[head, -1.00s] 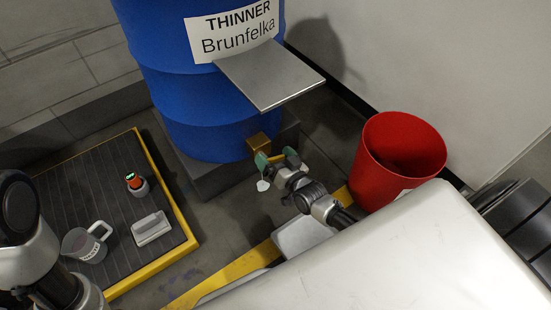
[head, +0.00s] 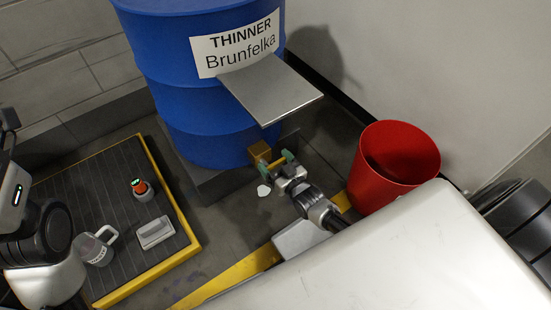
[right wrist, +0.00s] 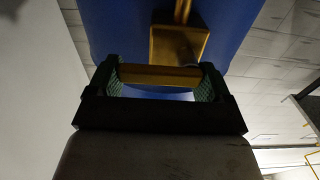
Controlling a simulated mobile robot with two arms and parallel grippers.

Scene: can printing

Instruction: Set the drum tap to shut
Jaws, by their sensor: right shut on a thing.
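The blue drum (head: 215,110) with the label "THINNER Brunfelka" stands on a dark plinth in the head view. Its brass tap (head: 259,152) sits low on the front, below a grey metal plate. In the right wrist view a brass bar (right wrist: 160,75) of the tap lies crosswise between the green finger pads, below the square brass body (right wrist: 178,45). My right gripper (head: 279,165) is shut on this bar; it also shows in the right wrist view (right wrist: 160,88). My left arm shows at the left edge of the head view, but its fingertips do not show.
A red bin (head: 395,160) stands right of the tap. A grey plate (head: 268,88) juts out above the tap. A yellow-edged mat (head: 120,220) at left holds a mug (head: 96,248), a grey block (head: 154,232) and a small orange-and-dark item (head: 141,188). A small white patch (head: 264,190) shows below the tap.

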